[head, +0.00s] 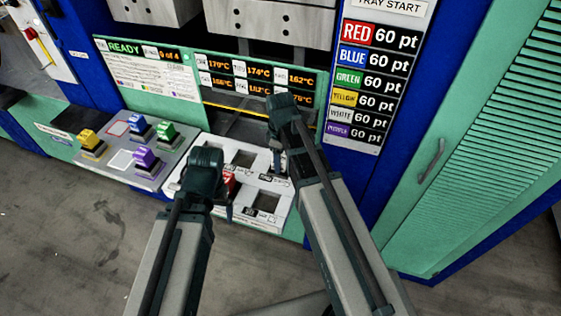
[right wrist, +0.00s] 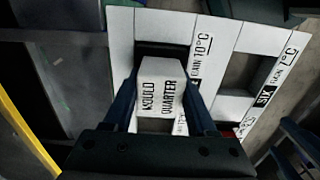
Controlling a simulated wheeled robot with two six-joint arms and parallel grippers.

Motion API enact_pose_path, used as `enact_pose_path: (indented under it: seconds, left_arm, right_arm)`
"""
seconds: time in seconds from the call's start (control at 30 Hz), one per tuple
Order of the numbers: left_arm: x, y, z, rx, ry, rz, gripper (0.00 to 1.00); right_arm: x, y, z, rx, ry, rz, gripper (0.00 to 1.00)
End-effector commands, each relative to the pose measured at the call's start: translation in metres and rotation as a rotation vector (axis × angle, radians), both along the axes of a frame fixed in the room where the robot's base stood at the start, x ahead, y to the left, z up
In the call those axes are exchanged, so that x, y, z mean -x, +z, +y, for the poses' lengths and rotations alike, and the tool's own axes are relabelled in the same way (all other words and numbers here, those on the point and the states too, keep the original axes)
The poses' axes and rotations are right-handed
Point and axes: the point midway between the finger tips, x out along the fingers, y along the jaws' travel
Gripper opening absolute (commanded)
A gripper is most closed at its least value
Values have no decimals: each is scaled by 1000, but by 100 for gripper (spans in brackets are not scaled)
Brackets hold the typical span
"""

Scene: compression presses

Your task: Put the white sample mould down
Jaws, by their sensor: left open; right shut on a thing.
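The white sample mould (right wrist: 162,88), lettered "MOULD QUARTER", is between the fingers of my right gripper (right wrist: 163,108) in the right wrist view. It is over a white panel (right wrist: 215,60) with square dark openings; I cannot tell whether it touches the panel. In the head view my right gripper (head: 278,160) points down at the back right of that panel (head: 283,205), and the mould is mostly hidden there. My left gripper (head: 208,185) is open above the panel's left side, beside a red mould (head: 229,181) that it partly hides.
A grey tray (head: 108,165) to the left carries yellow (head: 92,142), blue (head: 139,127), green (head: 166,134) and purple (head: 147,158) moulds. Its red-marked and white-marked squares are bare. The press front with displays (head: 255,78) rises behind. A green cabinet (head: 470,150) stands to the right.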

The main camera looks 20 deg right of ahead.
Motion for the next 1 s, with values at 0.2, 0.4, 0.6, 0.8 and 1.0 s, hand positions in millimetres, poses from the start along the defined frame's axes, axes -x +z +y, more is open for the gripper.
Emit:
enact_pose_path:
  seconds: [0.2, 0.4, 0.6, 0.8, 1.0]
  left_arm:
    - [0, -3, 0, 0, 0, 0, 87]
    - [0, -3, 0, 0, 0, 0, 87]
    - [0, -3, 0, 0, 0, 0, 87]
    - [0, 3, 0, 0, 0, 0, 87]
    - [0, 20, 0, 0, 0, 0, 87]
  right_arm:
    - [0, -3, 0, 0, 0, 0, 61]
    - [0, -3, 0, 0, 0, 0, 87]
    - [0, -3, 0, 0, 0, 0, 87]
    - [0, 2, 0, 0, 0, 0, 87]
    - [0, 20, 0, 0, 0, 0, 87]
